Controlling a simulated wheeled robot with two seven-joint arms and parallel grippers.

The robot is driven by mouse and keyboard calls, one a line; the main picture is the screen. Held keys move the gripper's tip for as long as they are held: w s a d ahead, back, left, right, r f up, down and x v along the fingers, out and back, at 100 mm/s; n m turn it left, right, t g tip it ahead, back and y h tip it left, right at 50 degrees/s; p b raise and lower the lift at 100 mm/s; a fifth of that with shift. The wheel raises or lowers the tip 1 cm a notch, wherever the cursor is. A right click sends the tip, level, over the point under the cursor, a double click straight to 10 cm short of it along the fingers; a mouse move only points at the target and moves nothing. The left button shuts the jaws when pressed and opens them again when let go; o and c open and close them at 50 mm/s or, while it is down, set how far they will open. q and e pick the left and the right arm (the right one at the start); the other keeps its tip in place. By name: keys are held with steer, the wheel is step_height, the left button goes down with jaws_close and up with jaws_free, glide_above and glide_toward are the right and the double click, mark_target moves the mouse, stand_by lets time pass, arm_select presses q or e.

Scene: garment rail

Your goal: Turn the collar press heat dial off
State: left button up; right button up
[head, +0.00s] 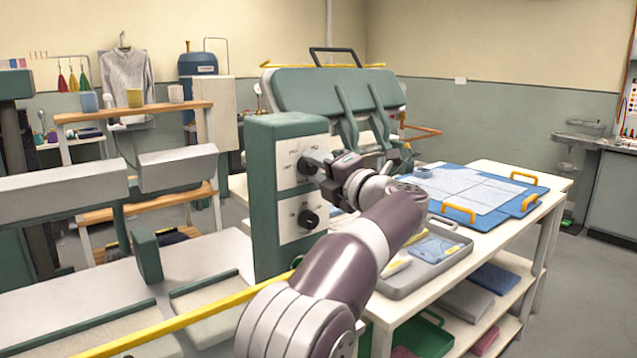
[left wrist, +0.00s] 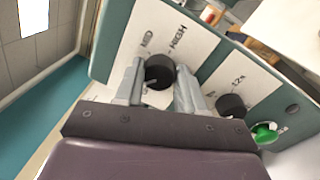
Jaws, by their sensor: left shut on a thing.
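The collar press control box (head: 275,215) is a green housing with white dial plates. The black heat dial (left wrist: 160,71) shows in the left wrist view, with MED and HIGH printed around it. My left gripper (head: 314,166) is at the upper dial; in the left wrist view its two fingers (left wrist: 160,84) stand on either side of the heat dial and are shut on it. The exact pointer setting is hidden. A second black dial (head: 308,218) sits below on the box; it also shows in the left wrist view (left wrist: 231,106), beside a 12s mark. My right gripper is not in view.
A green button (left wrist: 264,133) sits near the second dial. The green press head (head: 300,90) is raised behind the box. To the right, a table holds a grey tray (head: 425,265) and a blue folding board (head: 520,205). A yellow bar (head: 170,325) crosses the front left.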

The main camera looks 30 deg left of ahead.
arm_select(q)
steer(key=n+b, duration=0.2)
steer(key=n, duration=0.2)
steer(key=shift+f, duration=0.2)
steer(key=shift+r+n+g+b, duration=0.1)
steer(key=shift+n+g+b, duration=0.65)
steer(key=shift+n, duration=1.25)
steer(key=shift+n+t, duration=0.25)
steer(key=shift+n, duration=0.05)
steer(key=o, duration=1)
steer(key=shift+r, duration=0.1)
steer(key=shift+o, duration=0.2)
steer(key=b+v, duration=0.1)
steer(key=v, duration=1.1)
steer(key=shift+s+d, duration=0.2)
steer(key=shift+d, duration=0.15)
